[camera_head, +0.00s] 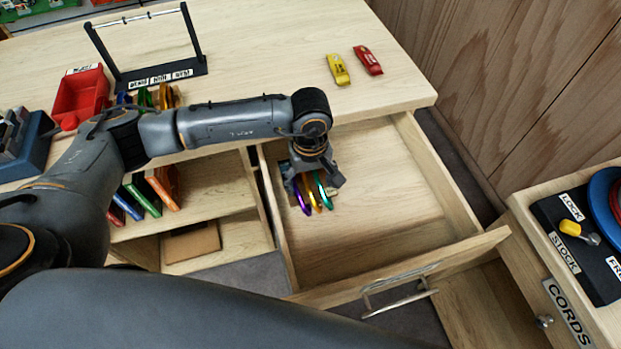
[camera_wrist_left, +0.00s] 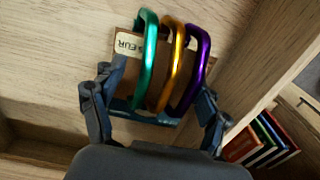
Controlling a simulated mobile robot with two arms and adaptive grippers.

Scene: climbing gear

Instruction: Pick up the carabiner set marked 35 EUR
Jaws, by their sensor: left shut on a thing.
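A carabiner set (camera_head: 316,190) with green, orange and purple carabiners is in the open drawer (camera_head: 380,215). It also shows in the left wrist view (camera_wrist_left: 172,65), on a brown backing with a pale tag (camera_wrist_left: 128,44) reading "EUR"; the number is partly hidden by the green carabiner. My left gripper (camera_head: 314,182) reaches down into the drawer from above and is shut on this set, with a finger at each side. I cannot tell whether the set touches the drawer floor. My right gripper is not in view.
A black rack (camera_head: 150,78) with labels and a red bin (camera_head: 80,95) stand on the counter. Yellow (camera_head: 338,70) and red (camera_head: 368,60) devices lie at its right. The drawer's walls and front surround my gripper. A CORDS cabinet (camera_head: 560,300) stands at the right.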

